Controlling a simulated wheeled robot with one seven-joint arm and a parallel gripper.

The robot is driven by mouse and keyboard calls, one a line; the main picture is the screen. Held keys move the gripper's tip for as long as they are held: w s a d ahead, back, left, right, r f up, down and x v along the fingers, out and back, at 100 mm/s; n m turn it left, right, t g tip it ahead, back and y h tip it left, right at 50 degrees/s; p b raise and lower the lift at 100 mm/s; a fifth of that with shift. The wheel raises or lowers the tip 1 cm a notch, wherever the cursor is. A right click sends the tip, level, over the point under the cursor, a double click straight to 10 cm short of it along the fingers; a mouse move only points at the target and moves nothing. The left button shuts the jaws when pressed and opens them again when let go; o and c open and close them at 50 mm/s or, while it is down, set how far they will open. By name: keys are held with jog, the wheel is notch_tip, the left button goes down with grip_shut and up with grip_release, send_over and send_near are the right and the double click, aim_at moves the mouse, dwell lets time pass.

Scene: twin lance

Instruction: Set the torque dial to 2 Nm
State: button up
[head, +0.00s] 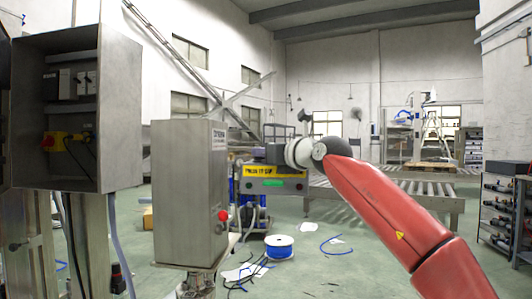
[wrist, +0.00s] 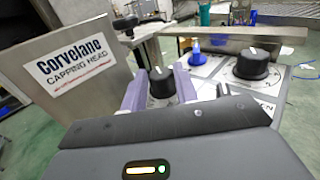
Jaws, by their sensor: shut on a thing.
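In the wrist view, my gripper (wrist: 160,76) has its two pale purple fingers on either side of a black dial (wrist: 161,84) and is shut on it. The dial has a white pointer mark near its top. Its scale and any label are hidden by my fingers and gripper body, so I cannot tell its setting or read its name. A second, larger black dial (wrist: 251,66) with a white pointer mark stands to the right on the same pale panel. In the head view, my gripper (head: 276,153) is small at the end of my red arm, and the dials cannot be made out.
A steel plate labelled Corvelane Capping Head (wrist: 75,62) stands close to the left of my fingers. A blue knob or lamp (wrist: 196,55) is behind the dials. In the head view, a steel box with a red button (head: 188,195) stands left of my gripper.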

dwell(0.4)
jog(key=o, duration=1)
jog(key=b+v, duration=0.4)
jog(key=v, duration=0.3)
jog(key=shift+s+d, duration=0.3)
